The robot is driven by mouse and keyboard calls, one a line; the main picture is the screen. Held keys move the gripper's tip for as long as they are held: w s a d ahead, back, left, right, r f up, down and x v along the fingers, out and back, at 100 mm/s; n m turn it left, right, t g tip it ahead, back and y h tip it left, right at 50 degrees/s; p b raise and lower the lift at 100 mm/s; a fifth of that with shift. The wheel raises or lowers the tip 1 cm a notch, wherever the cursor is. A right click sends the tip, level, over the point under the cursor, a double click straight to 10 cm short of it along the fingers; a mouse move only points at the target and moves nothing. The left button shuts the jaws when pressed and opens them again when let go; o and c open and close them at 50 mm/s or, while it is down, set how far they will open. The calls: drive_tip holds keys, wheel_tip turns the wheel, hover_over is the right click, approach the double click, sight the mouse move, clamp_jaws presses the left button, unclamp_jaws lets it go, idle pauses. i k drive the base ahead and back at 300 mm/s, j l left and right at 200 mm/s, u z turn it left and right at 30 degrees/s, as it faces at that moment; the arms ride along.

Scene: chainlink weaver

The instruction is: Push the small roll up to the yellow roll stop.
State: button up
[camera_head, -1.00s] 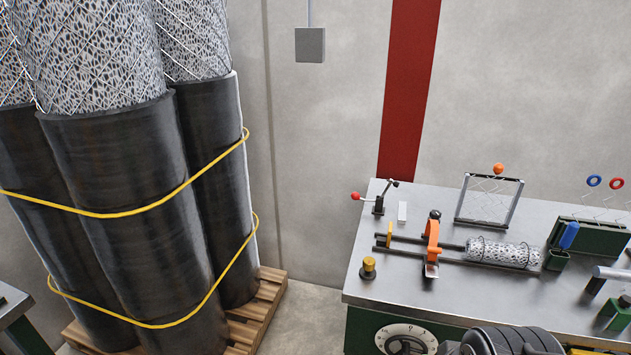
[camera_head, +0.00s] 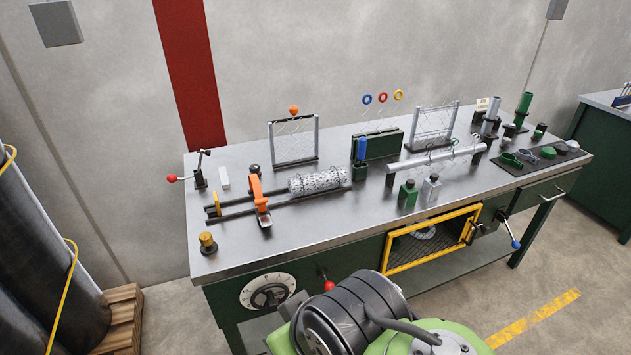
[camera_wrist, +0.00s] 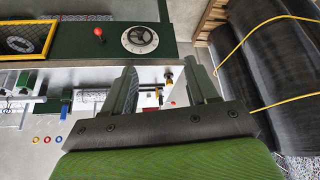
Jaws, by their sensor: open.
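The small roll (camera_head: 318,180) is a grey mesh cylinder lying on two dark rails on the bench, at their right end. The yellow roll stop (camera_head: 217,203) is a small upright plate at the rails' left end. An orange clamp-like piece (camera_head: 258,192) stands over the rails between them, so roll and stop are well apart. My gripper (camera_wrist: 162,80) shows in the wrist view with its two fingers spread and nothing held. The head view does not show the fingers.
A red-knobbed lever (camera_head: 198,172) and brass knob (camera_head: 207,242) stand near the bench's left end. A wire frame (camera_head: 293,143) stands behind the rails, a blue-handled tool in a green holder (camera_head: 360,158) right of the roll. Large wrapped rolls (camera_head: 40,270) stand left.

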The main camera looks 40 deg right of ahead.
sight(300, 184)
drive_tip(key=i+l+z, duration=0.9)
drive_tip(key=i+j, duration=0.1)
